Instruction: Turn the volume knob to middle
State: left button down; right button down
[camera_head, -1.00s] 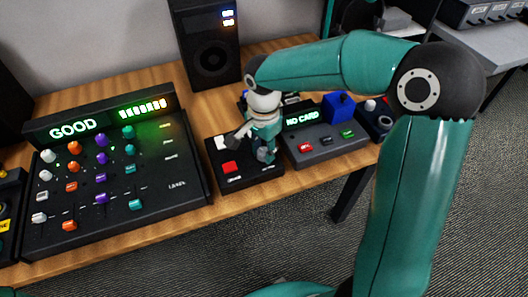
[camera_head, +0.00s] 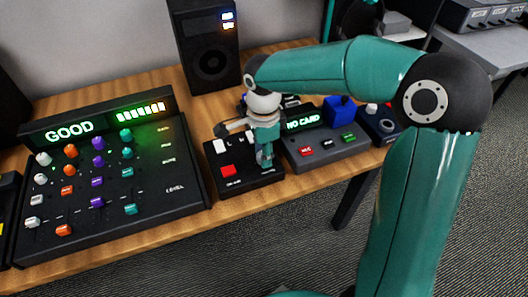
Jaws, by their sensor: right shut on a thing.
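My right arm reaches in from the right, and my right gripper (camera_head: 264,157) points down onto the right part of a small black box (camera_head: 243,183). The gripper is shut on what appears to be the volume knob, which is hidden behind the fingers. The box also carries a white button (camera_head: 220,146) and a red button (camera_head: 228,170), both left of the gripper. My left gripper is out of view.
A mixer (camera_head: 108,220) with coloured knobs and a lit "GOOD" display stands left. A "NO CARD" device (camera_head: 325,155) with a blue block (camera_head: 342,110) sits close on the right. A speaker (camera_head: 208,50) stands behind. The wooden table's front edge is close.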

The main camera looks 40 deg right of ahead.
jog(key=c, duration=0.8)
grip_release()
notch_tip(320, 180, up, 12)
jog(key=shift+f, duration=0.1)
dwell(0.3)
